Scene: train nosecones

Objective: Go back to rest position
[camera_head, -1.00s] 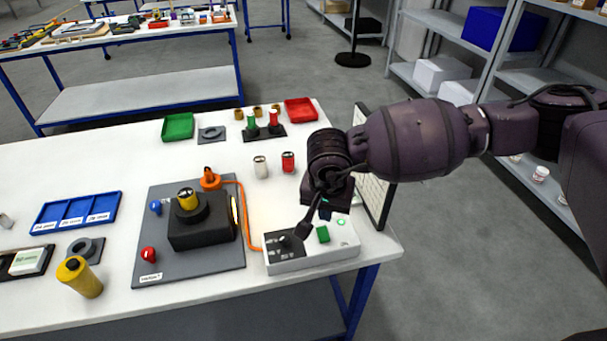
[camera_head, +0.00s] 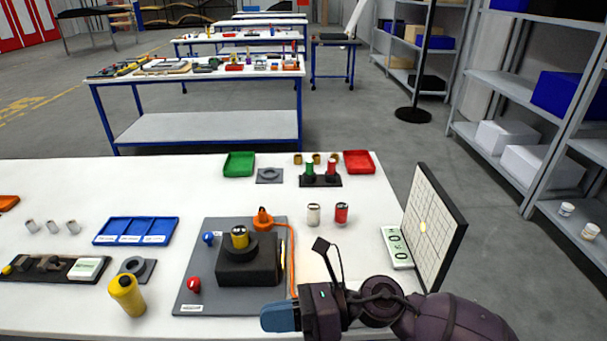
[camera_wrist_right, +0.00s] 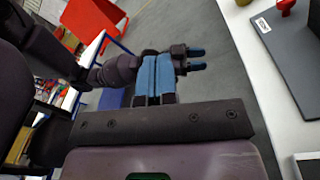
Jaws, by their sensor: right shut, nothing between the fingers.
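My right gripper (camera_head: 280,317) is low at the front edge of the white table in the head view. My left gripper (camera_wrist_right: 197,59) shows small in the right wrist view beyond the right fingers, with two blue tips. I cannot tell how far apart its fingers are. The left arm is out of the head view.
The black block (camera_head: 248,268) with a yellow-topped cylinder stands on the mat beside the right gripper. A gridded board (camera_head: 437,225) stands upright at the table's right end. A yellow bottle (camera_head: 126,296) and blue tray (camera_head: 135,231) are left.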

